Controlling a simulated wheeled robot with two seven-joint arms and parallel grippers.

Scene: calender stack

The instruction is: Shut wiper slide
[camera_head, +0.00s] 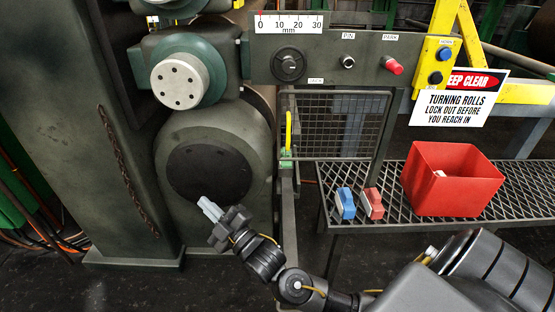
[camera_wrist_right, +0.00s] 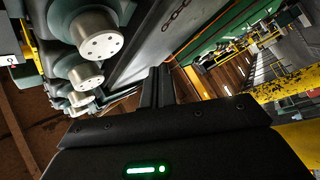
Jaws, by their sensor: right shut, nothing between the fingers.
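No part is labelled as the wiper slide, so I cannot tell for sure which one it is. An upright yellow handle (camera_head: 288,130) with a green foot stands at the left edge of a dark mesh guard (camera_head: 340,125), below the control panel. My right gripper (camera_head: 208,208) is shut and empty, in front of the lower part of a round dark machine end cover (camera_head: 210,168). It is left of the yellow handle and below it in the picture. In the right wrist view its fingers (camera_wrist_right: 156,88) are together. My left gripper is not in view.
The panel carries a millimetre scale (camera_head: 290,24), a black knob (camera_head: 289,65) and a red button (camera_head: 393,65). A mesh bench (camera_head: 520,185) at the right holds a red bin (camera_head: 452,180), a blue block (camera_head: 345,204) and a red block (camera_head: 372,204). A warning sign (camera_head: 459,98) hangs above.

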